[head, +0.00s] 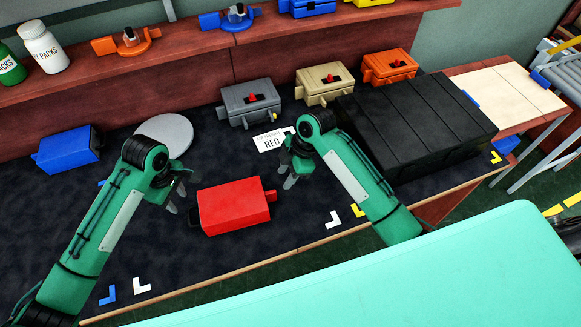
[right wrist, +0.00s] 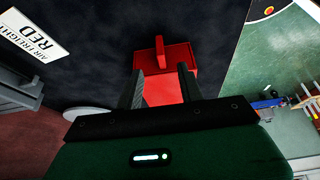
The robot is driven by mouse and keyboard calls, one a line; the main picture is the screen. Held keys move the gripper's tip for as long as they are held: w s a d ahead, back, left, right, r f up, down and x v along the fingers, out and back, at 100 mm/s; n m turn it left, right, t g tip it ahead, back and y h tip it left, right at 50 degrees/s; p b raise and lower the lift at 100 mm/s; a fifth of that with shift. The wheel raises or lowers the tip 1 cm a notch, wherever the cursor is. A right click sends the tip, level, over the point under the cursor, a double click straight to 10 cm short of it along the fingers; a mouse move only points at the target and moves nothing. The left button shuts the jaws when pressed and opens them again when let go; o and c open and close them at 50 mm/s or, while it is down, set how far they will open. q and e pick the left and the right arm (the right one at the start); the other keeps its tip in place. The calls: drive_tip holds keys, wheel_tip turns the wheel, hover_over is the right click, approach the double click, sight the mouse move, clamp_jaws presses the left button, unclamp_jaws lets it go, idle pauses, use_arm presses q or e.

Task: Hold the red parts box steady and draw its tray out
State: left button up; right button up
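The red parts box (head: 235,209) lies on the dark mat, with a red handle tab (head: 271,196) at its right end. My left gripper (head: 179,197) is just left of the box, apart from it, with its fingers spread and nothing seen between them. My right gripper (head: 287,172) is above and right of the box and is open and empty. In the right wrist view the red box (right wrist: 178,88) shows beyond the spread fingers, with its handle tab (right wrist: 160,48) pointing away. The tray inside is hidden.
A white card reading RED (head: 271,139) lies behind my right gripper. Grey (head: 248,101), tan (head: 323,84) and orange (head: 389,68) boxes stand at the back. A blue box (head: 67,150) and grey disc (head: 170,133) are left. A black case (head: 415,125) is right.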

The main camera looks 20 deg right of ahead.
sight(274, 196)
drive_tip(key=x, duration=1.1)
drive_tip(key=shift+a+f, duration=0.1)
drive_tip(key=shift+f, duration=0.05)
clamp_jaws()
idle(0.8)
use_arm(q)
clamp_jaws()
